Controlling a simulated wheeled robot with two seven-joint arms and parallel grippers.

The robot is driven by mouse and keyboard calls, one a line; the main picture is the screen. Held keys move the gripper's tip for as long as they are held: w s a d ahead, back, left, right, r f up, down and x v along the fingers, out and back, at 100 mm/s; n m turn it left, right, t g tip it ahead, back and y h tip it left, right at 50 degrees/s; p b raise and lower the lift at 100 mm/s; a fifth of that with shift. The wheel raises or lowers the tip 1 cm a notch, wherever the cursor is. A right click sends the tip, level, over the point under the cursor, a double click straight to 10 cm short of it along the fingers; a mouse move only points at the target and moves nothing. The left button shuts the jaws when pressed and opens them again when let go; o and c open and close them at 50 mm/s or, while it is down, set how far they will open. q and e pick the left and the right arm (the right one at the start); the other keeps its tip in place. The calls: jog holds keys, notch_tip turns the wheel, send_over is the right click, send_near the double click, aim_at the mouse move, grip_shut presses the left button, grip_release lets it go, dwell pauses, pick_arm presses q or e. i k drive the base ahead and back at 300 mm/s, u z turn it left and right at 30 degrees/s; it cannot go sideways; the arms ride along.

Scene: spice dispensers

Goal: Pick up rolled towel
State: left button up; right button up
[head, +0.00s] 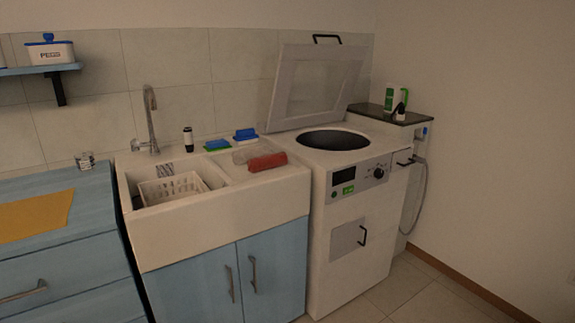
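Neither my left nor my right gripper shows in the head view.
The washing machine (352,190) stands right of the sink with its lid (315,85) raised. A white basket (172,188) sits in the basin. Blue and green sponges (245,134) and a dark bottle (188,139) stand behind. The blue counter (95,205) holds a yellow cloth (35,214). Floor at right is clear.

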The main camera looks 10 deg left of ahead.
aim_at(268, 162)
jog(key=z, duration=0.8)
jog(key=i, duration=1.4)
jog(key=u, duration=0.5)
